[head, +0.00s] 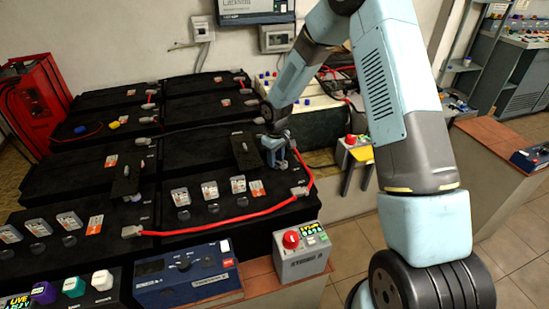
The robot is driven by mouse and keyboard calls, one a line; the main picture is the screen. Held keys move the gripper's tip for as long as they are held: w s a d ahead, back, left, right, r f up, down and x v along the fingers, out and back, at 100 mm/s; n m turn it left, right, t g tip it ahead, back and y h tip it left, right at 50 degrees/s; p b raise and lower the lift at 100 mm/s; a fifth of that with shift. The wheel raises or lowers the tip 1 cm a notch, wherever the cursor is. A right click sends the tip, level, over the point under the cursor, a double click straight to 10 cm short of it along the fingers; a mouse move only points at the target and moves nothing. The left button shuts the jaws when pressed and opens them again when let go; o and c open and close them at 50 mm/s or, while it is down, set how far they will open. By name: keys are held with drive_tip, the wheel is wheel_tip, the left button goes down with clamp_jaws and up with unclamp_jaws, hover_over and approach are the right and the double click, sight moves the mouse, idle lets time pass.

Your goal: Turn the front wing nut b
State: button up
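My gripper (281,164) points down over the right end of the front right black battery (215,205). Its blue-grey fingers are close to the battery top, beside a dark upright plate (246,150). The fingers are small and partly overlap, so I cannot tell whether they are open or shut, or whether they touch anything. I cannot make out a wing nut clearly. It may be too small, or hidden by the gripper. A second dark plate (126,180) stands at the left, between the front batteries.
A red cable (225,222) runs along the front batteries to a terminal (299,190) near my gripper. In front stand a grey box with a red knob (301,255) and a blue meter (186,273). More black batteries (205,108) lie behind. Tiled floor (525,225) is clear at right.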

clamp_jaws()
drive_tip(key=shift+a, duration=0.3)
drive_tip(key=shift+d+n, duration=0.25)
drive_tip(key=shift+n, duration=0.05)
drive_tip(key=n, duration=1.1)
drive_tip(key=shift+d+n, duration=0.1)
drive_tip(key=shift+n, duration=0.3)
idle(0.3)
unclamp_jaws()
